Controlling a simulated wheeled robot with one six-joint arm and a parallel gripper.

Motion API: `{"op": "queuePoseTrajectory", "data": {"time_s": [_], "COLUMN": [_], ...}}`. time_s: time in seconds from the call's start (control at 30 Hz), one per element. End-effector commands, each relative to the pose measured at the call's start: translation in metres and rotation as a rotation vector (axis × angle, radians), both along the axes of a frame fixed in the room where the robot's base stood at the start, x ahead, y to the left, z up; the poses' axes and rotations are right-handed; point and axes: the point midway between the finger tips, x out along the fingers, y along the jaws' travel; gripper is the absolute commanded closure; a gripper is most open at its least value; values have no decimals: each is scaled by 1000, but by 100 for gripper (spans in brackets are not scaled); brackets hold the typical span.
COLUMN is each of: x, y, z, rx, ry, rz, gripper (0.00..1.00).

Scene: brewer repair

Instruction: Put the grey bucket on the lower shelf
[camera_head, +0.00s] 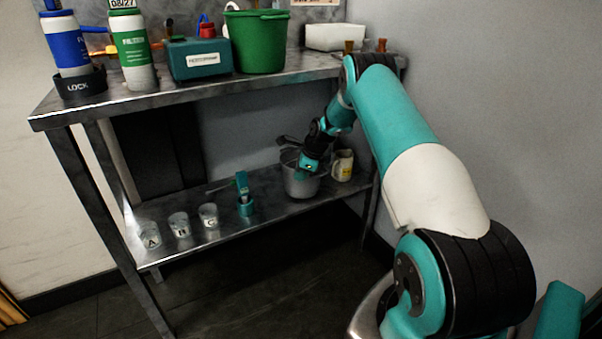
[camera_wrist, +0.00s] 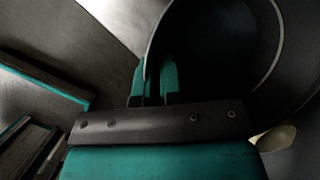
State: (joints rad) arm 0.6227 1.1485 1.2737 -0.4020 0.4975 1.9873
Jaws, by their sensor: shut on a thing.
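The grey bucket (camera_head: 300,183) is at the right part of the lower shelf (camera_head: 262,221) in the head view. It looks upright, and its base appears to be on or very close to the shelf. My gripper (camera_head: 304,168) reaches down to it from above. In the wrist view my gripper's teal fingers (camera_wrist: 154,82) are shut on the rim of the bucket, whose dark inside (camera_wrist: 215,50) fills the upper right. My gripper hides part of the bucket's rim in the head view.
On the lower shelf stand labelled cups (camera_head: 180,225), a teal holder (camera_head: 245,200) left of the bucket and a small jug (camera_head: 343,165) close at its right. The upper shelf (camera_head: 150,100) above carries a green bucket (camera_head: 257,42), a teal box (camera_head: 199,60) and bottles. The shelf's front is open.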

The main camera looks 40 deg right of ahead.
Motion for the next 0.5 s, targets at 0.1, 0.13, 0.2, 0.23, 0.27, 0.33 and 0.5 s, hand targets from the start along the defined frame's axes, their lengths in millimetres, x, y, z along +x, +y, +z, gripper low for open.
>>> {"op": "queuePoseTrajectory", "data": {"time_s": [0.1,0.13,0.2,0.23,0.27,0.33,0.5], "x": [0,0,0,0,0,0,0], "y": [0,0,0,0,0,0,0], "z": [-3,-3,-3,-3,-3,-3,-3], "rx": [-1,-1,-1,-1,-1,-1,-1], "ry": [-1,-1,-1,-1,-1,-1,-1], "rz": [1,1,1,1,1,1,1], "gripper": [100,100,100,100,100,100,69]}}
